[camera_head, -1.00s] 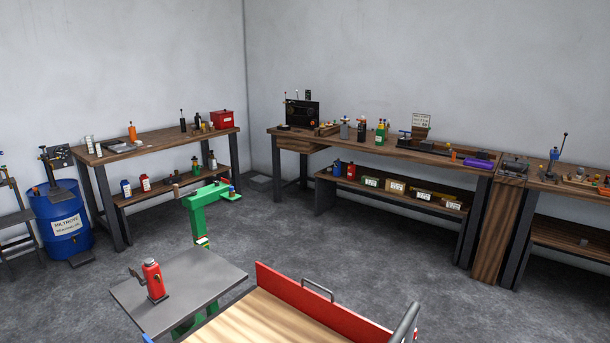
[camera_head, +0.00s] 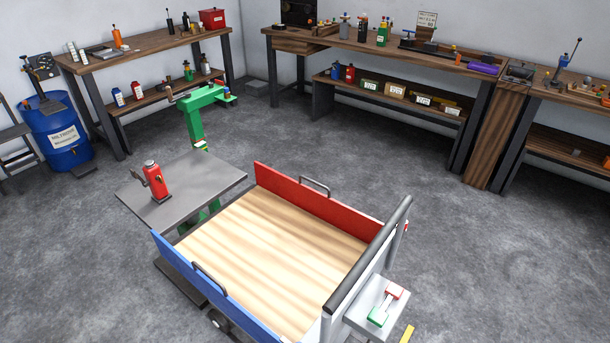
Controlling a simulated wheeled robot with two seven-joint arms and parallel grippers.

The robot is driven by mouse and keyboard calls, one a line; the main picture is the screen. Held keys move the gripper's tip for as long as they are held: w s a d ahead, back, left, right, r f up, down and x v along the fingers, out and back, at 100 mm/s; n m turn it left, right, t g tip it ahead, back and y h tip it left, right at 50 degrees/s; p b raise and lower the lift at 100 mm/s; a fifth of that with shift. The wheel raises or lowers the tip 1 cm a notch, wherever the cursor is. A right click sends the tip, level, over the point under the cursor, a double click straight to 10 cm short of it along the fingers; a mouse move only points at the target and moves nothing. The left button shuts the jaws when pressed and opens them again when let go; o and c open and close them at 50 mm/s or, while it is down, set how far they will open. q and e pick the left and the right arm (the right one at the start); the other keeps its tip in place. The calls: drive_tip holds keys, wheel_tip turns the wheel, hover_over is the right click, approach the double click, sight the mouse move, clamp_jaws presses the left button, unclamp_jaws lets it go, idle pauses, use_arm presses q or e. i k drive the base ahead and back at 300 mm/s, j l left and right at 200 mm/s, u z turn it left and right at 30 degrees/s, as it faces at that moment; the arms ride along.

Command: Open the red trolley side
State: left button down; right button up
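The trolley has a light wooden bed (camera_head: 265,250). Its red side (camera_head: 315,212) stands upright along the far edge, with a grey bar handle (camera_head: 315,185) near the middle of its top. The blue side (camera_head: 215,285) stands upright along the near left edge with a handle of its own. A white end panel (camera_head: 365,272) with a dark push bar (camera_head: 370,255) closes the right end. Neither of my grippers is in view.
A grey table with a red bottle-shaped device (camera_head: 155,182) and a green stand (camera_head: 195,115) is at the trolley's left end. A small shelf (camera_head: 375,305) with a red and green item is at its right. Workbenches (camera_head: 400,60) line the walls. Floor beyond the red side is clear.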

sight(349, 220)
drive_tip(key=l+u, duration=0.15)
drive_tip(key=u, duration=0.25)
drive_tip(key=i+l+u, duration=0.1)
drive_tip(key=u, duration=0.25)
drive_tip(key=l+u, duration=0.2)
drive_tip(key=u, duration=0.2)
drive_tip(key=l+u, duration=0.2)
drive_tip(key=u, duration=0.2)
drive_tip(key=l+u, duration=0.1)
drive_tip(key=l, duration=0.35)
drive_tip(key=k+l+u, duration=0.1)
drive_tip(key=l, duration=0.35)
drive_tip(key=l+u, duration=0.15)
drive_tip(key=l, duration=0.25)
drive_tip(key=k+l+u, duration=0.1)
drive_tip(key=l, duration=0.35)
drive_tip(key=k+l+u, duration=0.1)
drive_tip(key=l, duration=0.3)
drive_tip(key=k+l+u, duration=0.1)
drive_tip(key=l, duration=0.3)
